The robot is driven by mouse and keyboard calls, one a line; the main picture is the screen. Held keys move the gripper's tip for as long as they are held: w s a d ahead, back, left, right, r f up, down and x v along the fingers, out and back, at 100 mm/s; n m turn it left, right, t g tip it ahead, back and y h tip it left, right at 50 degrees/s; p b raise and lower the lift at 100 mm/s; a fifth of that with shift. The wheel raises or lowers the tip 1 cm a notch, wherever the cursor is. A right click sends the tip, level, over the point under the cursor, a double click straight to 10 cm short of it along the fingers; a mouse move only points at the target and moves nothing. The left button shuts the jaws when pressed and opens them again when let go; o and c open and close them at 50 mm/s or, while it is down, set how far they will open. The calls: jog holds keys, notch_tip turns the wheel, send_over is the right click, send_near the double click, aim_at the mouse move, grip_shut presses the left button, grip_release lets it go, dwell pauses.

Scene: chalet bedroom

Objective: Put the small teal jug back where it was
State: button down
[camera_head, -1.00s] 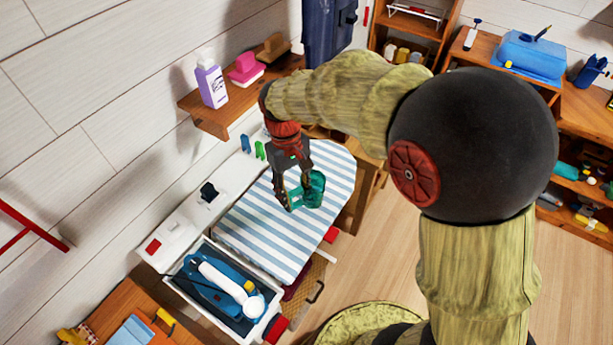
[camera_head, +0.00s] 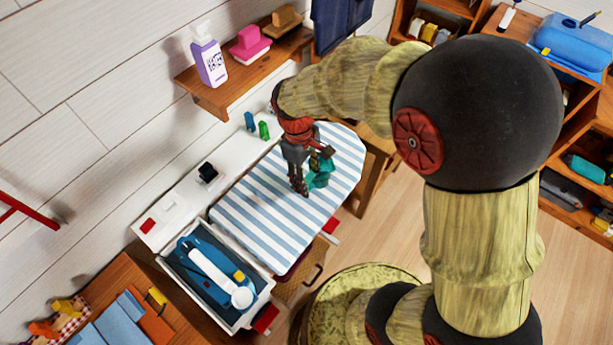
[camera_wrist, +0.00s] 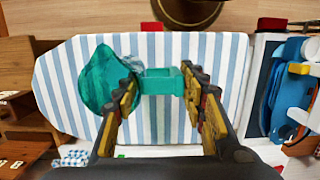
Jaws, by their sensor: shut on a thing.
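The small teal jug (camera_head: 319,172) is at the striped ironing board (camera_head: 246,222), near its rounded end. My gripper (camera_head: 303,186) is shut on the jug and reaches down over the board. In the wrist view the jug's round body (camera_wrist: 104,85) lies to the left, and its squared handle (camera_wrist: 163,82) is between the fingers of my gripper (camera_wrist: 163,88). I cannot tell whether the jug touches the board cloth or hangs just above it.
A white-rimmed bin (camera_head: 170,262) with a blue and white iron-like object stands at the board's lower end. A wall shelf (camera_head: 215,98) holds a purple-white bottle (camera_head: 209,62) and brushes. Small blue and green pegs (camera_head: 263,130) stand beside the board. Most of the striped cloth is clear.

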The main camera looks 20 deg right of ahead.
jog(key=shift+w+d+f+b, duration=0.2)
jog(key=shift+w+f+b, duration=0.1)
jog(key=shift+w+f, duration=1.05)
jog(key=shift+w+d+f+b, duration=0.25)
jog(key=shift+w+f, duration=0.6)
jog(key=shift+f, duration=1.05)
jog(key=shift+w+d+f+b, duration=0.1)
jog(key=shift+w+f+b, duration=0.25)
jog(key=shift+w+f, duration=1)
jog(key=shift+s+f, duration=0.25)
jog(key=shift+f, duration=0.05)
jog(key=shift+f, duration=0.15)
jog(key=c, duration=1.1)
grip_release()
jog(key=shift+o, duration=0.2)
